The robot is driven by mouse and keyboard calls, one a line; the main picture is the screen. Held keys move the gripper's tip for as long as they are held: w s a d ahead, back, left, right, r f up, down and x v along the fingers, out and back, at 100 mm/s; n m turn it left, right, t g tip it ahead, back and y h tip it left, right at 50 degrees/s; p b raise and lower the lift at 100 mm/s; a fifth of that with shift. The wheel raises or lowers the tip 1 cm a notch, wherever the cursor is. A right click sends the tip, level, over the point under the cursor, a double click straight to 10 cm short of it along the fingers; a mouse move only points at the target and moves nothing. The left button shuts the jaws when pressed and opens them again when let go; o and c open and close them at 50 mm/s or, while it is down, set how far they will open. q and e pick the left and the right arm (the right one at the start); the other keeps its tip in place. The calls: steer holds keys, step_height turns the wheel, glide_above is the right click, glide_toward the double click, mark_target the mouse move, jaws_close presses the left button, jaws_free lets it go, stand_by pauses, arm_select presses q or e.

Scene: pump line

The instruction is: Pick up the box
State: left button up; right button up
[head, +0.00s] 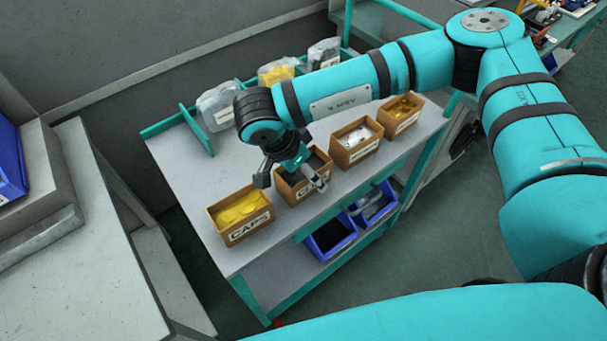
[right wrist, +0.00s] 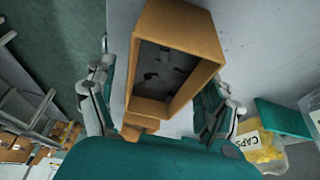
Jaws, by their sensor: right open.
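An open brown box (head: 296,190) with dark contents stands on the grey bench in a row of similar boxes. Its front label is partly hidden by my right gripper. My right gripper (head: 291,179) is open above this box, with one finger at its left and one at its right side. In the right wrist view the box (right wrist: 206,46) sits between the spread fingers, with a few dark pieces on its floor. I see no clear grip on it; contact cannot be told. My left gripper is not in view.
A CAPS box (head: 240,232) with yellow parts stands to the left. A box with white parts (head: 355,155) and one with brass-coloured parts (head: 402,121) stand to the right. Clear bags (head: 216,107) line the back. Blue bins (head: 331,240) sit below the bench top (head: 190,172).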

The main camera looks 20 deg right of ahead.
stand_by(0.3)
steer(key=c, duration=1.2)
